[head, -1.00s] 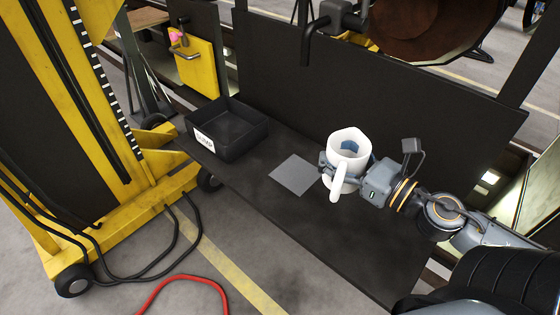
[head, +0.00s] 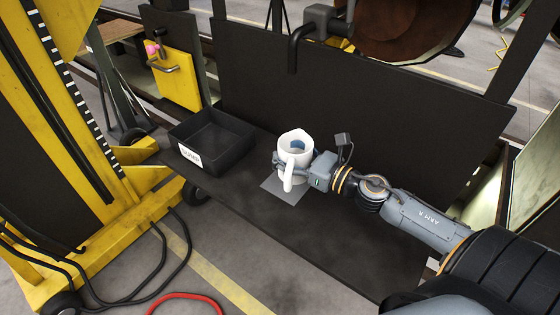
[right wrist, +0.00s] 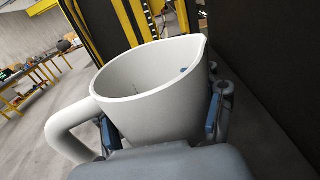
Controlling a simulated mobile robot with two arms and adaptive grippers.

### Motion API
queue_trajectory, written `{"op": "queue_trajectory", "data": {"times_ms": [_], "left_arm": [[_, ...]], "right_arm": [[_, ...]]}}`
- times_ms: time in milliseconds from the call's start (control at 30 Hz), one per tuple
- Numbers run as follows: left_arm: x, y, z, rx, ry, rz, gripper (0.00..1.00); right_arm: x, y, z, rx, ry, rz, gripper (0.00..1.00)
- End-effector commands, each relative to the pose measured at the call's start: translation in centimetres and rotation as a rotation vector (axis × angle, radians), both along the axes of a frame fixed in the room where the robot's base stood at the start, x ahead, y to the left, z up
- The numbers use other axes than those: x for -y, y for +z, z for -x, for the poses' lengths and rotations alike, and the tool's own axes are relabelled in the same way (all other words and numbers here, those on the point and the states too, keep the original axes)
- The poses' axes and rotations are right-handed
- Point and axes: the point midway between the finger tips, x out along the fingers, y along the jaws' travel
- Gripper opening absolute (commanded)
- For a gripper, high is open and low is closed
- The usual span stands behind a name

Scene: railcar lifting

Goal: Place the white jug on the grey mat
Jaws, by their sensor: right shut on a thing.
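The white jug (head: 296,147) is upright in the head view, its handle toward the camera and its spout to the back. My right gripper (head: 293,166) is shut around the jug's body from the right. In the right wrist view the jug (right wrist: 155,85) sits between the two blue-padded fingers (right wrist: 162,128). The grey mat (head: 285,191) lies on the dark bench, partly hidden beneath the jug. The jug appears over the mat. Whether its base touches the mat is hidden. My left gripper is not in view.
A black bin (head: 212,142) with a white label stands to the left of the mat on the dark bench (head: 345,235). A dark upright panel (head: 350,95) runs behind. The bench front is clear. A yellow lift frame (head: 95,130) stands at the left.

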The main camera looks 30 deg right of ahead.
Motion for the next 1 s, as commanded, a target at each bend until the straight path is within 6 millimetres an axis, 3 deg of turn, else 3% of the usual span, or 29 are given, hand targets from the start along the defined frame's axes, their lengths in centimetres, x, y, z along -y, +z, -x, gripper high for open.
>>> {"op": "queue_trajectory", "data": {"times_ms": [100,333,600,1000], "left_arm": [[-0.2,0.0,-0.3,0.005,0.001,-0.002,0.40],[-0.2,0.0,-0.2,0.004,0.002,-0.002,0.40],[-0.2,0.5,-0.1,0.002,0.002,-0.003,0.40],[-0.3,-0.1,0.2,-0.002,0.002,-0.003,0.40]], "right_arm": [[0.2,-1.5,-1.5,0.004,-0.004,-0.004,0.26],[0.2,-3.1,-2.7,0.001,-0.001,-0.003,0.26],[0.2,-5.9,-2.7,0.001,-0.002,-0.001,0.26],[0.2,-6.6,-2.6,0.001,0.000,0.001,0.26]]}}
